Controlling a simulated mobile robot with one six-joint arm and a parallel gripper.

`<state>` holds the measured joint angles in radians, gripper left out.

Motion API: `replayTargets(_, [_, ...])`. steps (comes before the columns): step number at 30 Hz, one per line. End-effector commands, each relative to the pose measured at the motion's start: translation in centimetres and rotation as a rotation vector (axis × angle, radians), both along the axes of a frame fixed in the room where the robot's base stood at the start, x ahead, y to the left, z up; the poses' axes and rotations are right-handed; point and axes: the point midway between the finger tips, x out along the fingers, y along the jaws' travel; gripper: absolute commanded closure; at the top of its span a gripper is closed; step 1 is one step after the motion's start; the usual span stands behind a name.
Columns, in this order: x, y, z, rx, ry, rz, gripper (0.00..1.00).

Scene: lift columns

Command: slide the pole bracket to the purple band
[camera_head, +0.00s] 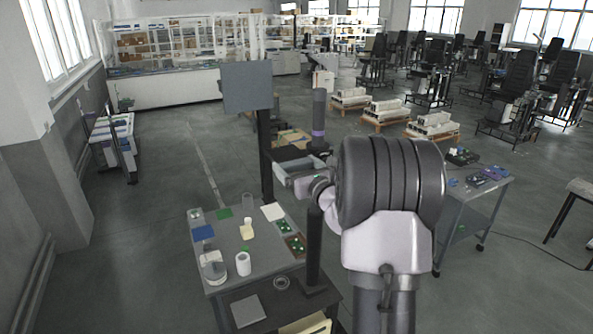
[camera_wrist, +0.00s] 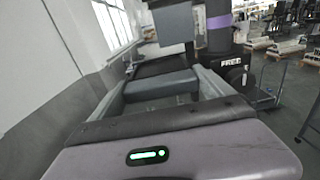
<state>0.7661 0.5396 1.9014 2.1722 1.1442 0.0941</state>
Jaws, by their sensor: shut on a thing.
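The dark pole (camera_head: 319,108) stands upright beside the workbench. The purple band (camera_head: 318,133) rings its upper part; in the wrist view the band (camera_wrist: 219,21) shows near the top edge. The black pole bracket (camera_wrist: 233,72) is around the pole below the band, with a stretch of dark pole between them, and carries a "FREE" label. Its collar also shows in the head view (camera_head: 319,148). My gripper (camera_head: 291,168) is shut on the bracket's dark arm, left of the pole. In the wrist view my gripper's fingers (camera_wrist: 160,82) reach forward to that arm; the exact contact is partly hidden.
A grey panel (camera_head: 247,87) on a dark post stands left of the pole. The workbench (camera_head: 228,262) below holds cups, coloured pads and small parts. A second table (camera_head: 466,205) stands at the right. Open floor (camera_head: 160,215) lies left.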

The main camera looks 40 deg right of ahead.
Motion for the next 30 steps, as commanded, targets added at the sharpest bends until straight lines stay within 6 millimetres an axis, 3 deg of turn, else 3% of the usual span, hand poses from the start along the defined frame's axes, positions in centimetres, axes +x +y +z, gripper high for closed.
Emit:
replayTargets(1, [0.1, -0.1, 2.2, -0.004, -0.012, -0.001, 0.82])
replayTargets(5, [0.1, -0.1, 4.6, -0.005, -0.013, -0.001, 0.82])
replayTargets(14, [0.1, -0.1, 4.6, -0.003, -0.009, -0.001, 0.82])
replayTargets(15, [0.0, -0.1, 4.6, -0.003, -0.009, -0.001, 0.03])
replayTargets(25, [-0.4, 0.0, 4.4, -0.003, -0.008, -0.001, 0.00])
replayTargets(30, [-3.4, 0.7, 4.2, -0.003, -0.008, -0.004, 0.00])
